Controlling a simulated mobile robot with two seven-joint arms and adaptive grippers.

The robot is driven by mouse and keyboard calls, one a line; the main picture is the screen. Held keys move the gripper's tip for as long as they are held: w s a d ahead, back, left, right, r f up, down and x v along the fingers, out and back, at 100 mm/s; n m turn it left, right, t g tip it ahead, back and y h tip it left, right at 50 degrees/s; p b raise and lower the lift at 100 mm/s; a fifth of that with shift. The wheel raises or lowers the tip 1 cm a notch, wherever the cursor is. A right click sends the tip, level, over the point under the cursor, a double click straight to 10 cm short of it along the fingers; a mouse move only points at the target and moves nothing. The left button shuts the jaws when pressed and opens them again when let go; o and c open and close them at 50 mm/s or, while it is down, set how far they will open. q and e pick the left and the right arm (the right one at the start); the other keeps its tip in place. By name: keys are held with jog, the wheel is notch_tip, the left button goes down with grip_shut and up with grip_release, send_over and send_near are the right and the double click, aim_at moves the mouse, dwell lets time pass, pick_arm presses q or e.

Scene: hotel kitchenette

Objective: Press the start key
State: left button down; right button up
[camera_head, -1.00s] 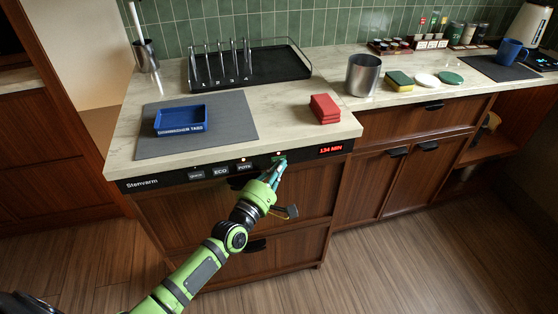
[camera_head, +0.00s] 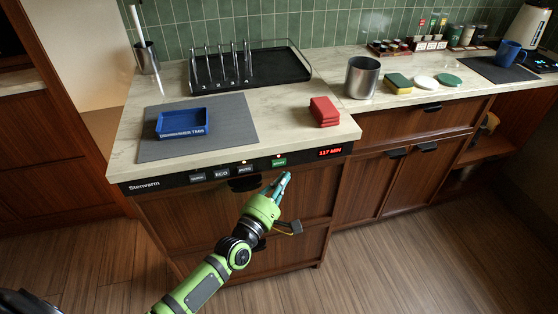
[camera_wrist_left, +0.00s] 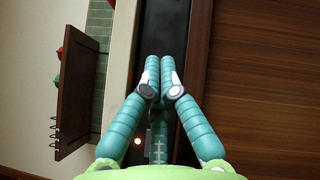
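The green start key (camera_head: 279,162) sits on the black control strip (camera_head: 165,183) of the Stenvarm dishwasher, left of the red display (camera_head: 330,152) reading 117 MIN. A small light above the key is lit. My left gripper (camera_head: 285,178) is in front of the panel, just below and right of the key, and appears clear of it. In the left wrist view, its teal fingers (camera_wrist_left: 160,66) are together with nothing between them. The key cannot be made out there; a lit lamp (camera_wrist_left: 137,141) shows beside the fingers. My right gripper is not in view.
Three more keys sit left on the strip; the POTS key (camera_head: 245,169) has a lit lamp above it. A dark handle (camera_head: 244,183) lies below. On the counter are a blue tray (camera_head: 182,121), red sponges or blocks (camera_head: 324,111) and a metal canister (camera_head: 362,77).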

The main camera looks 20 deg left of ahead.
pick_arm(q)
jog(key=shift+s+d+p, duration=0.2)
jog(key=shift+s+d, duration=0.2)
jog(key=shift+s, duration=0.2)
jog(key=shift+s+d+p, duration=0.2)
jog(key=shift+s+d, duration=0.2)
jog(key=shift+s, duration=0.2)
jog(key=s+a+f+m+g+y, duration=0.1)
jog(key=s+f+m+g, duration=0.35)
jog(key=f, duration=0.65)
jog(key=s+a+f+m+g, duration=0.1)
jog(key=s+f+m+g, duration=0.1)
jog(key=s+f+m, duration=0.65)
jog(key=s+a+f+m+g+y, duration=0.1)
jog(key=s+a+f+g, duration=0.2)
jog(key=f, duration=1.1)
jog(key=s+f+m+g, duration=0.2)
jog(key=s+f+m, duration=0.1)
jog(key=s, duration=0.7)
jog(key=s+a+f+m+g+y, duration=0.1)
jog(key=s+f+m+g, duration=0.2)
jog(key=s, duration=0.6)
jog(key=s+f+m+g, duration=0.3)
jog(key=s+f, duration=0.3)
jog(key=s, duration=0.4)
jog(key=shift+s+a+f+m+y, duration=0.25)
jog(key=shift+s+a+m+y, duration=0.15)
jog(key=shift+m, duration=0.2)
